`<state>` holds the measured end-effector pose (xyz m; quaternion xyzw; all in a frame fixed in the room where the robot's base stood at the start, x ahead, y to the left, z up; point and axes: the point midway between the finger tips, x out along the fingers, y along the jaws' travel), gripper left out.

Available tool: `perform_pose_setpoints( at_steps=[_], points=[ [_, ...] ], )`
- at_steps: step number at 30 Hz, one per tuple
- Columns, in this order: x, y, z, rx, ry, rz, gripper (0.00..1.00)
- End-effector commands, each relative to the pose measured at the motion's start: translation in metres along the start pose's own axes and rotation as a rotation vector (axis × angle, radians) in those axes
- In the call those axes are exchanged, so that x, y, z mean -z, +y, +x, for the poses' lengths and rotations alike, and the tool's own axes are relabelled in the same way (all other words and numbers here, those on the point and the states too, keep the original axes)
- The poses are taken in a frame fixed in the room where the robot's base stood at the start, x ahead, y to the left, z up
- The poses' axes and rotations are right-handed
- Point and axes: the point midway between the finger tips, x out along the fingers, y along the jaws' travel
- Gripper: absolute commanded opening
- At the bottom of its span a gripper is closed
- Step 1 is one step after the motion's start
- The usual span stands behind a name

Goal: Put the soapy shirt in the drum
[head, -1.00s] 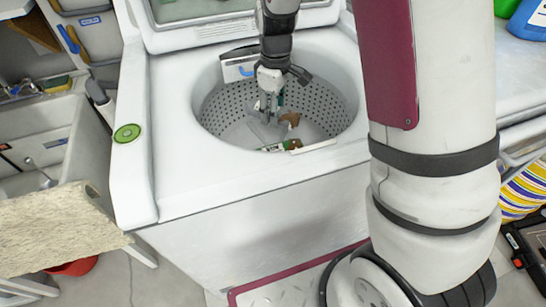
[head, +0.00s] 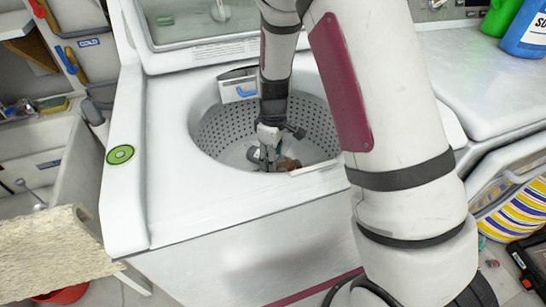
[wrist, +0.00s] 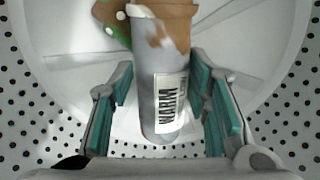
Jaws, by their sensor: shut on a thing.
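The drum (head: 215,130) is the perforated tub of the white top-loading washer, and its lid is up. My gripper (head: 266,163) reaches down into it, near the front wall. In the wrist view my gripper (wrist: 162,105) is shut on a grey, tube-shaped item (wrist: 146,85) with a white printed label and a brown end. It lies between the teal finger pads. I cannot make out a shirt, nor tell if this item is it. A green, white-dotted item with a brown part (wrist: 112,22) lies beyond it in the drum.
The washer's raised lid (head: 190,35) stands behind the drum. A sink (head: 50,150) is at the left, with a beige slab (head: 55,245) in front. Green and blue bottles (head: 525,30) stand on the right-hand machine. The drum rim surrounds my arm.

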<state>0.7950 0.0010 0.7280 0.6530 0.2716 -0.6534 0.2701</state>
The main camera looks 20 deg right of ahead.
Motion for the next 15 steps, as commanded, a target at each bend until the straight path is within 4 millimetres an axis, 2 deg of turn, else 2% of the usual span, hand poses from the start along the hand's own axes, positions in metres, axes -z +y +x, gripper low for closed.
perform_pose_setpoints(
  at_steps=[10, 11, 12, 13, 15],
  points=[
    [0.0, 0.0002, 0.0068, 0.001, 0.0, 0.002, 0.12],
    [-0.0002, -0.0001, 0.0061, 0.001, 0.0, 0.002, 0.5],
    [-0.0002, -0.0001, 0.0058, 0.001, 0.0, 0.002, 0.59],
    [-0.0002, -0.0001, 0.0057, 0.001, 0.0, 0.001, 0.64],
    [-0.0001, -0.0001, 0.0056, 0.001, 0.0, 0.001, 0.64]
  ],
)
